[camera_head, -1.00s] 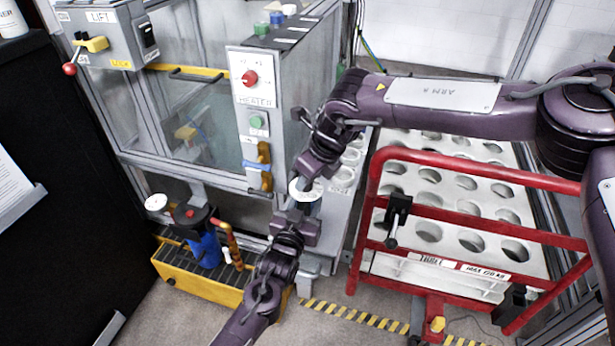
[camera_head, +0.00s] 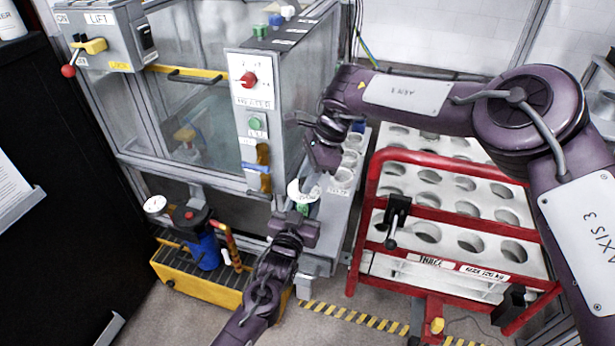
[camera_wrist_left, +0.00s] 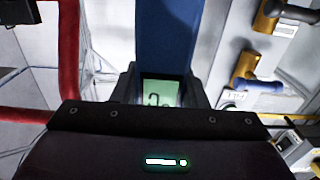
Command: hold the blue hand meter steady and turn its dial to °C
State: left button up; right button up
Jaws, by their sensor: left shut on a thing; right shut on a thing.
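My left gripper (camera_head: 298,212) is shut on the blue hand meter (camera_wrist_left: 168,38), whose blue body stands between its fingers in the left wrist view. The meter's lit green screen (camera_wrist_left: 163,93) shows just beyond the gripper's palm, with dark digits partly cut off. In the head view a white round part (camera_head: 303,190), apparently the meter's dial face, shows above the left gripper, with a bit of green below it. My right gripper (camera_head: 316,172) is shut at the upper edge of that white part, apparently on the dial. Its fingertips partly hide the dial, and I cannot read the setting.
A grey cabinet with a red heater knob (camera_head: 248,79) stands just left of the grippers. A white holed rack lies behind a red rail (camera_head: 455,215) at right. A yellow bin (camera_head: 200,285) with a blue filter (camera_head: 207,250) stands lower left.

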jog(key=shift+w+n+g, duration=0.1)
jog(key=shift+n+g, duration=0.2)
jog(key=shift+n, duration=0.8)
jog(key=o, duration=1)
jog(key=v, duration=0.7)
jog(key=shift+w+r, duration=0.1)
jog(key=shift+r, duration=0.15)
